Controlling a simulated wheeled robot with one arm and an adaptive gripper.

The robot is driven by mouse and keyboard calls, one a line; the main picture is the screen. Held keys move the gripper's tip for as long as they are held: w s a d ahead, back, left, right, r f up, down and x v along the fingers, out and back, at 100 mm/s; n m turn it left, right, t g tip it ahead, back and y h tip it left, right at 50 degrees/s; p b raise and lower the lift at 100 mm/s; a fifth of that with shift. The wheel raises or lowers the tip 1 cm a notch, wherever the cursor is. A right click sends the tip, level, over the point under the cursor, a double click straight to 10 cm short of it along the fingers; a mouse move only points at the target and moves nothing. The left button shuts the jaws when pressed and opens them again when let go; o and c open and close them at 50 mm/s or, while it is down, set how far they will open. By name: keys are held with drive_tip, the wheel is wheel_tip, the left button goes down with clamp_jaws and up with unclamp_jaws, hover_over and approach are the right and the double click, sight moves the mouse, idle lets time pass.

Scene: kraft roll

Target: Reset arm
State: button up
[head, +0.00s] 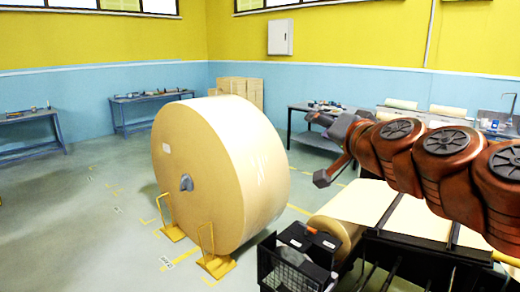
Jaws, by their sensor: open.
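My arm reaches in from the right edge of the head view, its reddish-brown links raised above a machine bed. My gripper (318,150) is at the arm's far left end, with grey fingers spread apart and nothing seen between them. It is in the air, to the right of a large kraft roll (240,170) in the picture. The roll stands on its curved side on the floor, with a grey core plug (186,182) in its face. I cannot tell the exact depth gap between gripper and roll.
Yellow stands (215,262) sit at the roll's foot. A black stand (308,242) with an orange-handled tool and a wire basket (288,272) is below my arm. A machine (375,205) carries pale paper. Workbenches (150,97) line the walls. Floor at left is clear.

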drive_tip(key=s+a+f+n+g, duration=0.35)
drive_tip(key=s+f, duration=0.25)
drive_tip(key=f, duration=0.5)
drive_tip(key=s+a+f+n+g, duration=0.2)
drive_tip(key=s+a+f+g, duration=0.25)
drive_tip(key=s+f, duration=0.4)
drive_tip(key=s+d+f+g+h, duration=0.2)
drive_tip(key=s+d+f+g, duration=0.3)
drive_tip(key=s+f, duration=0.3)
drive_tip(key=s+d+f+g+h, duration=0.3)
drive_tip(key=s+d+f+g, duration=0.2)
drive_tip(key=s, duration=0.8)
wheel_tip(320, 180, down, 4)
drive_tip(key=d, duration=0.3)
drive_tip(key=shift+s+b, duration=0.15)
drive_tip(key=shift+b, duration=0.25)
drive_tip(key=shift+a+m, duration=0.1)
drive_tip(key=shift+m, duration=0.15)
drive_tip(key=shift+c, duration=0.4)
drive_tip(key=shift+c, duration=0.4)
